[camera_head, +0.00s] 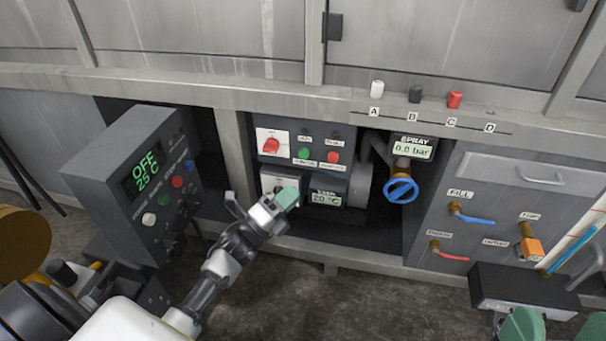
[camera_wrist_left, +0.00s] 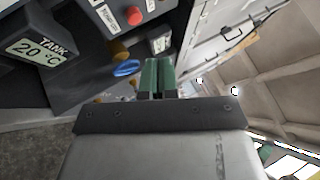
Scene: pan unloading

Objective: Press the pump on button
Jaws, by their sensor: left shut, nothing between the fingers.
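The pump panel (camera_head: 280,134) is in the middle of the head view, under the steel ledge. It carries a green button (camera_head: 304,153) and a red button (camera_head: 333,157), with small labels too blurred to read surely. My left gripper (camera_head: 287,199) is shut and empty, in front of the panel's lower part and below the green button, apart from both buttons. In the left wrist view its green fingers (camera_wrist_left: 158,78) are together, and the red button (camera_wrist_left: 133,15) shows at the upper left. My right gripper (camera_head: 557,327) shows at the bottom right, its green fingers apart.
A red rotary switch (camera_head: 270,145) sits left of the green button. The tank display (camera_head: 326,199) reads 20 °C. A control box (camera_head: 135,170) reading OFF 25 °C stands at the left. A blue valve wheel (camera_head: 401,191) is under the spray display at the right.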

